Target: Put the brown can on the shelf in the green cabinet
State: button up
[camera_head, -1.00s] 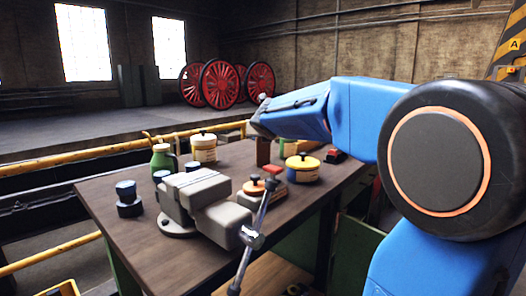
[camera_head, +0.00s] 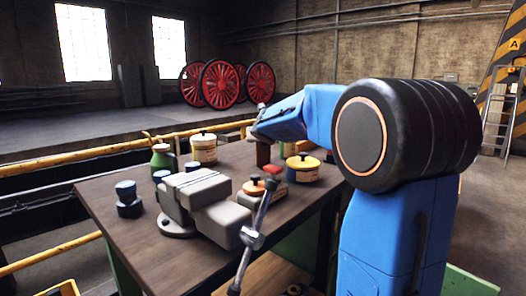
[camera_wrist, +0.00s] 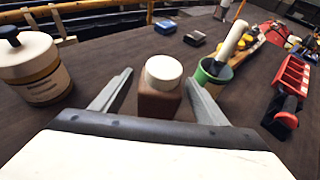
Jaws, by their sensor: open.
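The brown can (camera_wrist: 160,98) is a small upright block-shaped tin with a cream lid. In the wrist view it stands on the bench top between the spread fingers of my gripper (camera_wrist: 157,88), with gaps showing on both sides. It also shows in the head view (camera_head: 263,153), below the end of my blue arm; my fingers are not clear there. Green panels (camera_head: 297,238) of the cabinet show under the bench, with a wooden shelf (camera_head: 258,275) low inside. My arm hides much of the cabinet's right side.
A cream canister (camera_wrist: 30,68) stands left of my gripper, and a green cup (camera_wrist: 213,76) with a brush is close on the right. A vise (camera_head: 205,198), its handle and a yellow-lidded tin (camera_head: 302,168) crowd the bench. A red tool (camera_wrist: 285,115) lies further right.

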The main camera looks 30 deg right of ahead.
jog(key=shift+r, duration=0.1)
jog(key=c, duration=1.6)
jog(key=shift+r, duration=1.6)
jog(key=shift+s+a+r, duration=0.1)
jog(key=shift+a+r, duration=0.05)
jog(key=shift+r, duration=0.05)
jog(key=s+a, duration=0.3)
jog(key=a, duration=0.5)
jog(key=s+a, duration=0.3)
jog(key=a, duration=0.5)
jog(key=shift+a, duration=0.3)
